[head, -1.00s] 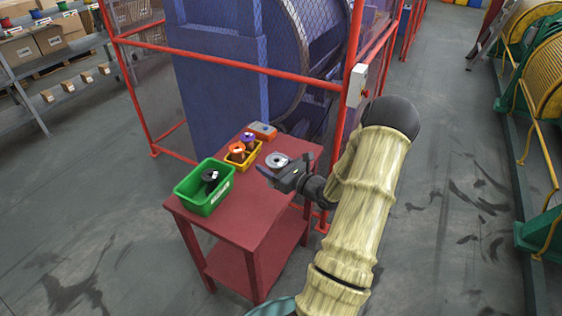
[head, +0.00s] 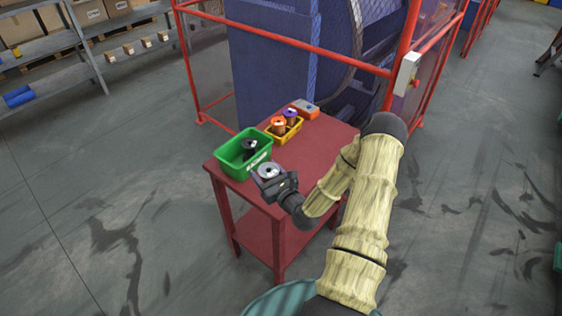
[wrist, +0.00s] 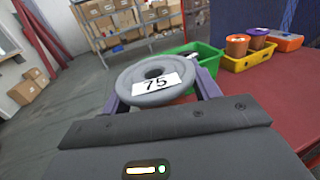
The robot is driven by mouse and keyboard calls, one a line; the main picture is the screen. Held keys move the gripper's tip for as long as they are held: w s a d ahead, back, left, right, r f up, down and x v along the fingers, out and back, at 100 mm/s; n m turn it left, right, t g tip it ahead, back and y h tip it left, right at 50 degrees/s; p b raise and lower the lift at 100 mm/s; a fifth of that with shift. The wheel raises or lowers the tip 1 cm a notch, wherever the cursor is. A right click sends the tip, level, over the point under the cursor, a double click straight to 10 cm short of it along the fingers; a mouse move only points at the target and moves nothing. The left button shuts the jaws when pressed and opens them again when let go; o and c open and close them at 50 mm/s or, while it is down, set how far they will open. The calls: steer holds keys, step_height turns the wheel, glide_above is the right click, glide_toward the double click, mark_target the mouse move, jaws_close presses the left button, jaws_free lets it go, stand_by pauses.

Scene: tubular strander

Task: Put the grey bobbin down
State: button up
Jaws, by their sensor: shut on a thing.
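The grey bobbin (wrist: 155,84) is between the fingers of my gripper (wrist: 158,92), with a white label reading 75 on its top. In the head view my gripper (head: 267,177) holds the grey bobbin (head: 268,171) close to the front of the green bin, near the red table's (head: 313,158) front left part. The bobbin's underside is hidden, so I cannot tell whether it touches the table. The green bin (head: 234,168) has a black bobbin (head: 250,147) in it.
A yellow bin (head: 291,137) with an orange bobbin (head: 278,125) and a purple bobbin (head: 290,116) stands behind the green bin. A grey and orange box (head: 306,109) lies at the back. The table's right half looks clear. A red fence frame (head: 397,96) stands behind.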

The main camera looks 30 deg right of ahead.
steer(key=s+a+f+h+b, duration=0.1)
steer(key=a+f+b, duration=0.4)
steer(key=f, duration=0.3)
steer(key=s+a+f+m+b, duration=0.1)
steer(key=a+f+b, duration=0.3)
steer(key=f, duration=0.5)
steer(key=a, duration=0.2)
steer(key=shift+a+f+h+b, duration=0.25)
steer(key=shift+a+h+b, duration=0.1)
steer(key=shift+h, duration=0.05)
steer(key=shift+w+a, duration=0.1)
steer(key=shift+w, duration=0.05)
